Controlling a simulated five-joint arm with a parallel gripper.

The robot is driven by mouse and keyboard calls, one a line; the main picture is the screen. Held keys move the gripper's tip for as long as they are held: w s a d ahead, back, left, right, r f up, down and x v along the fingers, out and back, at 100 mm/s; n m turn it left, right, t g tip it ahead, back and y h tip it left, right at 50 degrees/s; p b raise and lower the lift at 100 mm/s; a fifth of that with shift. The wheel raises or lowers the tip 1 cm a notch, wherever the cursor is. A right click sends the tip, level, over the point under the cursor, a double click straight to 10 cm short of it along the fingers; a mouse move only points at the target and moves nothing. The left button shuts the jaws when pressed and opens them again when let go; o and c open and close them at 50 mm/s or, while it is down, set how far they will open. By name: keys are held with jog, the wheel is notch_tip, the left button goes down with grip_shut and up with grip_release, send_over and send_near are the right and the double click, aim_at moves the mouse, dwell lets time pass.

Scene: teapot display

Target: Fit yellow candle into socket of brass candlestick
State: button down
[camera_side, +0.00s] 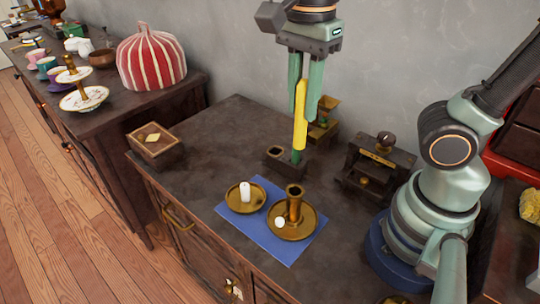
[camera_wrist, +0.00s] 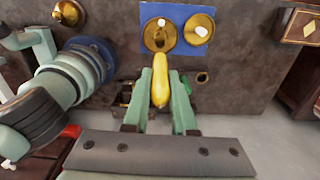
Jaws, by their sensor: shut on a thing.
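The yellow candle (camera_side: 300,118) is held between the fingers of my gripper (camera_side: 304,100), nearly upright. In the wrist view, the candle (camera_wrist: 160,88) lies between the fingertips of my gripper (camera_wrist: 162,76). The brass candlestick (camera_side: 294,208) stands on the blue mat, with a round dish and a tall socket. It also shows in the wrist view (camera_wrist: 154,44), beyond the candle tip. In the side view, the candle's lower end appears above and behind the socket, apart from it. The socket's inside is hard to make out.
A second brass dish (camera_side: 232,203) with a short white candle (camera_side: 245,192) stands left of the candlestick on the blue mat (camera_side: 272,247). A dark wooden holder (camera_side: 284,166) is below the yellow candle. A wooden box (camera_side: 155,142) stands left, a dark press-like object (camera_side: 374,165) right.

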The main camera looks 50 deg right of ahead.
notch_tip(320, 180, down, 16)
jog(key=shift+r, duration=0.2)
jog(key=shift+f, duration=0.1)
dwell(0.3)
jog(key=c, duration=0.7)
grip_release()
